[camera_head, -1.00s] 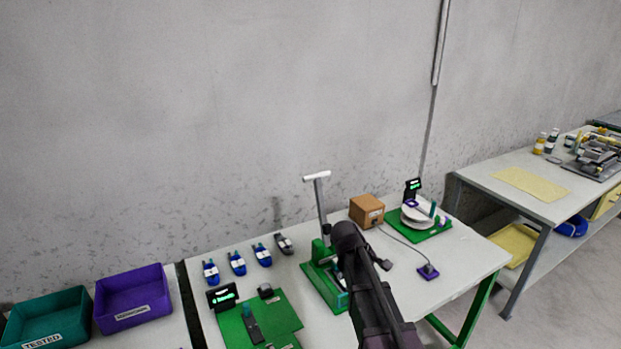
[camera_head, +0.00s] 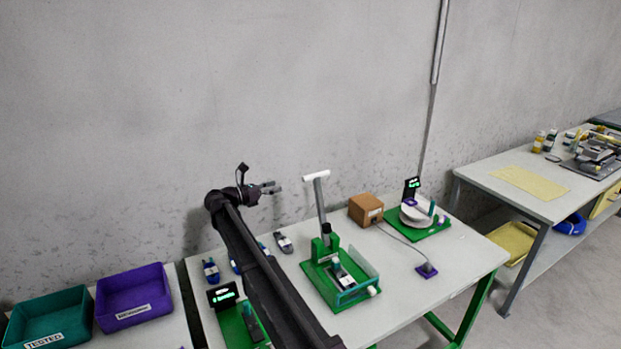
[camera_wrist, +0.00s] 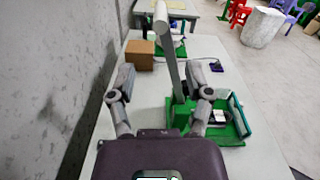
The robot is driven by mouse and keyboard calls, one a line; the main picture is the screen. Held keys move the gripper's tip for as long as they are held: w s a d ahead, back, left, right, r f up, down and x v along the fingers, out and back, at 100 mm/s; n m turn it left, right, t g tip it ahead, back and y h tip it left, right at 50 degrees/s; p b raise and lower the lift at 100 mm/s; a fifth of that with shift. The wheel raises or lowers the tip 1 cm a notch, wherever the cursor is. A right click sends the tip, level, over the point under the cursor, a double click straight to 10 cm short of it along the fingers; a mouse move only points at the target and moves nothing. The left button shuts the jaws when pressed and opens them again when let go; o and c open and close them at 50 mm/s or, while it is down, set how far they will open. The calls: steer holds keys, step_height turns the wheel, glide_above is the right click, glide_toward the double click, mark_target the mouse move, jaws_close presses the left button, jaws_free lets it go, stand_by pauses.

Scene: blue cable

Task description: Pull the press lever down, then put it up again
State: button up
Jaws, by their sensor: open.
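The green press (camera_head: 340,280) stands on the table with its grey lever (camera_head: 319,200) upright and a white cross handle (camera_head: 316,176) on top. A small grey and teal device (camera_head: 343,274) sits in the press base. My gripper (camera_head: 268,187) is raised left of the lever, at about the handle's height, and is apart from it in the head view. In the wrist view, the gripper (camera_wrist: 165,90) has its two fingers spread, with the lever (camera_wrist: 168,60) showing between and beyond them. The press base (camera_wrist: 215,125) shows lower right there.
A cardboard box (camera_head: 366,209) and a green fixture with a white reel (camera_head: 418,218) stand right of the press. A cable runs to a purple pad (camera_head: 427,270). Blue devices (camera_head: 211,270) lie at left, partly behind my arm. Teal and purple bins (camera_head: 133,295) stand farther left.

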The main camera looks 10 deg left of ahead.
mark_target(311, 177)
steer(key=shift+d, duration=0.1)
stand_by(0.3)
steer(key=x, duration=1.3)
steer(key=shift+w+d, duration=0.2)
steer(key=shift+d, duration=0.05)
steer(key=shift+c, duration=0.3)
jaws_close()
